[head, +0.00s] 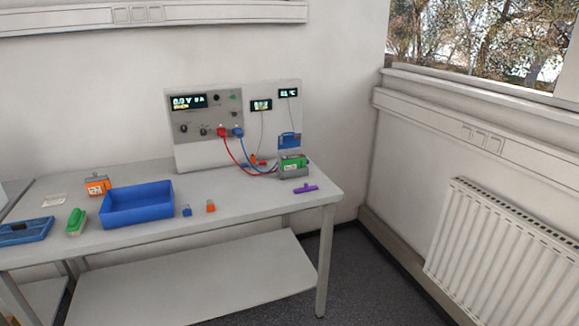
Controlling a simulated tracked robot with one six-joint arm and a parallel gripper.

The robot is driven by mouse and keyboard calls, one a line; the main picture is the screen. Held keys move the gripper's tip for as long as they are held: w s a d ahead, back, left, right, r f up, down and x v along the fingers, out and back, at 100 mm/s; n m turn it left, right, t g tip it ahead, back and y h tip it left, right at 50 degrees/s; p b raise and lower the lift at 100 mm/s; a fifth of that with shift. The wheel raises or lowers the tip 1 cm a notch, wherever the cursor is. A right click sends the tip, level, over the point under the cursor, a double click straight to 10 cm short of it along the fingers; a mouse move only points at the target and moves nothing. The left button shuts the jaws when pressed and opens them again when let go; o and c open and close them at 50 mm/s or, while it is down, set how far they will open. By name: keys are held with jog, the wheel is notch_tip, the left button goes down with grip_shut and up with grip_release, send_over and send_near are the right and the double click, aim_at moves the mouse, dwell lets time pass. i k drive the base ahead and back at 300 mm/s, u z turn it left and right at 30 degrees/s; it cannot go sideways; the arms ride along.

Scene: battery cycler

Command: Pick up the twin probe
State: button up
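A purple bar-shaped piece with a short raised part (305,188) lies on the table near its right end, in front of the battery holder. It looks most like the twin probe, but it is too small to be sure. Nothing covers it. The grey holder (294,171) behind it has a green block (293,162) in it and a blue part (290,140) above. My gripper is not in view.
The cycler panel (200,145) stands at the back of the table (245,197), with red and blue leads running toward the holder. A blue bin (137,204), a green block (76,221) and small orange and blue pieces stand further left. The table's right front is mostly clear.

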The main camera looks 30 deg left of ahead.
aim_at(261, 164)
jog(key=z, duration=0.15)
jog(key=k, duration=0.3)
jog(key=u, duration=0.25)
jog(key=i, duration=1.3)
jog(key=u, duration=0.9)
jog(key=i, duration=0.65)
jog(key=u, duration=0.85)
jog(key=i, duration=0.55)
jog(key=u, duration=0.65)
jog(key=i, duration=0.75)
jog(key=u, duration=0.05)
